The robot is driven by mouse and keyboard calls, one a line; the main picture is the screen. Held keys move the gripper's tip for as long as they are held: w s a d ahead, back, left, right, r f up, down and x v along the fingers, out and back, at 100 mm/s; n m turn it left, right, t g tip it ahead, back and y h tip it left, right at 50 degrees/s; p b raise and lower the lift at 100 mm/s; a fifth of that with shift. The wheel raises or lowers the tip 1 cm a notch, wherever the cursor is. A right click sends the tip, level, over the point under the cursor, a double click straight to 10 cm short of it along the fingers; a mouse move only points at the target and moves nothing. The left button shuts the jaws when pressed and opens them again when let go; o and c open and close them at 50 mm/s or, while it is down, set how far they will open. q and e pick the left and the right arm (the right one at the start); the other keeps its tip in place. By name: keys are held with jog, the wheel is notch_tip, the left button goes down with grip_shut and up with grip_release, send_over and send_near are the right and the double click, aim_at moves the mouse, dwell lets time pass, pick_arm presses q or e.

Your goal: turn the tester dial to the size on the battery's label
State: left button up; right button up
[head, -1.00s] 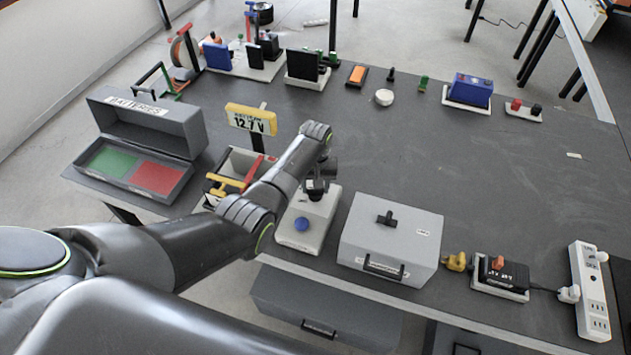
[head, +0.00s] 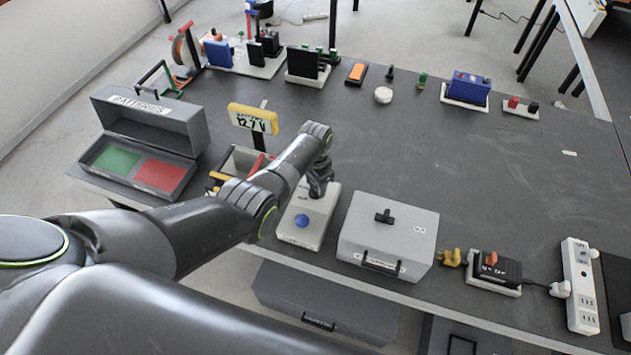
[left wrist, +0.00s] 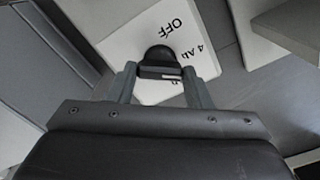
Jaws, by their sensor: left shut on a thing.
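The tester (head: 302,229) is a white box with a blue button on the near bench edge. Its black dial knob (left wrist: 158,58) shows in the left wrist view, on a white face printed "OFF" and "4 Ah". My left gripper (left wrist: 160,73) is shut on the knob, one finger on each side. In the head view, my left gripper (head: 318,187) is at the tester's far end and covers the dial. I cannot tell which mark the knob points to. I cannot make out a battery label. My right gripper is not in view.
A grey bin (head: 150,115) marked "BATTERIES" with green and red pads stands left. A yellow display (head: 253,118) stands behind my arm. A grey lidded box (head: 388,238) is close right of the tester. A power strip (head: 580,285) lies far right. The bench middle is clear.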

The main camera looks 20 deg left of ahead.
pick_arm(q)
jog(key=m, duration=0.4)
jog(key=shift+r+m, duration=0.1)
jog(key=shift+m, duration=0.2)
jog(key=shift+w+m+p, duration=0.1)
jog(key=shift+m+p, duration=0.3)
jog(key=shift+m, duration=1.2)
jog(key=o, duration=1)
jog(key=shift+r, duration=0.5)
notch_tip(320, 180, up, 5)
jog(key=shift+f+p, duration=0.15)
jog(key=shift+p, duration=0.65)
notch_tip(320, 180, up, 12)
jog(key=shift+f+b, duration=0.2)
jog(key=shift+b, duration=0.6)
